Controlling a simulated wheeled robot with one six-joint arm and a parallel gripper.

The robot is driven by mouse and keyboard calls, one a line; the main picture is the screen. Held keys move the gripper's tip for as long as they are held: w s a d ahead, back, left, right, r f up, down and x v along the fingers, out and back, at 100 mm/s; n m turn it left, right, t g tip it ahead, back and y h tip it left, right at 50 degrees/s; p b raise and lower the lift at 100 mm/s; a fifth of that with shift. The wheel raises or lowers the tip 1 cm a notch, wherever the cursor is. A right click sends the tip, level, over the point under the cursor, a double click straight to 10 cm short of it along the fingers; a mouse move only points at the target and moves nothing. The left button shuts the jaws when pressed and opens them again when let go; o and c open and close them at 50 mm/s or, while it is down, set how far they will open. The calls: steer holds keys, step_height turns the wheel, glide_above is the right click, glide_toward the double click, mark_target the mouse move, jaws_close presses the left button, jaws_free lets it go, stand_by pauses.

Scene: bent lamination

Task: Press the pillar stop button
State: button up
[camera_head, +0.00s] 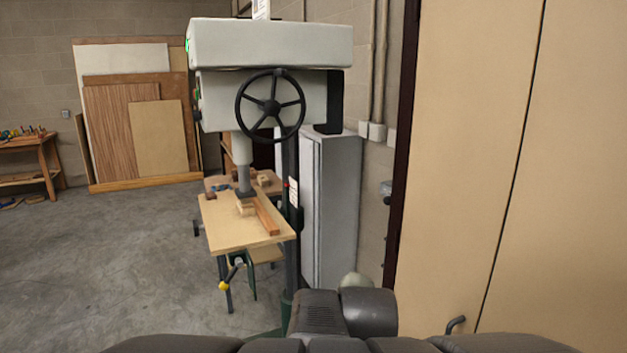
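A large grey pillar drill (270,45) with a black spoked handwheel (271,106) stands ahead, near the middle of the view. My gripper is not in view; only dark parts of my own body show at the bottom.
Wood pieces (266,216) lie on the drill's table (235,229). A grey cabinet (335,210) stands behind the pillar, to the right. Tan doors (455,150) close off the right side. The concrete floor (110,270) at left is clear. Boards (135,125) lean on the back wall.

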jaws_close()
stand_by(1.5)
